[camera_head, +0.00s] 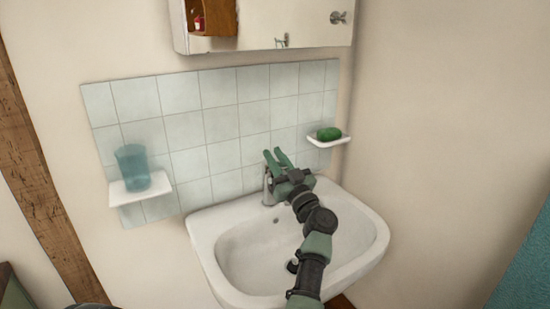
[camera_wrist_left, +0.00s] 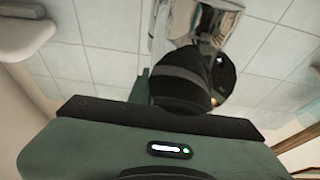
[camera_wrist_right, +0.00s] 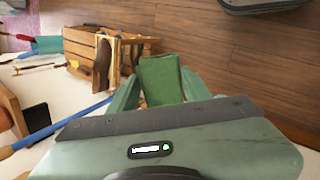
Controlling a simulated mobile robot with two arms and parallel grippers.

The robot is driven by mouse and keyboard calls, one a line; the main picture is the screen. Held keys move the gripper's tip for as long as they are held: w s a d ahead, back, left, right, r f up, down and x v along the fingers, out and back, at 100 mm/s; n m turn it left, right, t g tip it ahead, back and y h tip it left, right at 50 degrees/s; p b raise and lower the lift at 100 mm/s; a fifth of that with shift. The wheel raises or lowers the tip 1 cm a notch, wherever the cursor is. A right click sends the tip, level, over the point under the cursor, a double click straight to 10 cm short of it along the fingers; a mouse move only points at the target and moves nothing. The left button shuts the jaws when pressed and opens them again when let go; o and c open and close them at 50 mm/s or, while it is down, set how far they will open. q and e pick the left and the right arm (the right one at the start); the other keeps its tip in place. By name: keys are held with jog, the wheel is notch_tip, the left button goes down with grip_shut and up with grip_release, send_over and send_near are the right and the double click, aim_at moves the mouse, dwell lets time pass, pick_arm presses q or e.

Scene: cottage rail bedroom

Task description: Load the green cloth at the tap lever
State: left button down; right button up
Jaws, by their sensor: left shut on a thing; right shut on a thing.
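The chrome tap (camera_head: 268,190) stands at the back of the white washbasin (camera_head: 215,255). My left gripper (camera_head: 275,155) is at the top of the tap, shut on its lever; the fingers hide most of the lever. In the left wrist view the shiny chrome of the tap (camera_wrist_left: 212,32) shows close up, partly behind a dark rounded part. The green cloth (camera_wrist_right: 160,78) shows in the right wrist view as a folded piece. My right gripper (camera_wrist_right: 158,92) is shut on it, a finger on each side. The right gripper is out of the head view.
A shelf with a blue-green tumbler (camera_head: 132,168) is left of the basin. A dish with a green soap (camera_head: 328,134) is at right. A mirror cabinet (camera_head: 265,25) hangs above. Near the right gripper are a wooden crate (camera_wrist_right: 85,45), a blue rod (camera_wrist_right: 70,122) and wooden floor (camera_wrist_right: 230,50).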

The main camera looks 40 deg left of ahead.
dwell(0.8)
pick_arm(q)
jog(key=r+p, duration=0.1)
jog(key=p, duration=0.3)
jog(key=shift+a+h+p, duration=0.15)
jog(key=shift+h+p, duration=0.15)
pick_arm(e)
notch_tip(320, 180, up, 5)
jog(key=shift+f, duration=0.2)
pick_arm(q)
jog(key=shift+f, duration=0.25)
pick_arm(e)
jog(key=shift+r, duration=0.1)
pick_arm(q)
jog(key=shift+f, duration=0.1)
jog(key=c, duration=1.3)
grip_release()
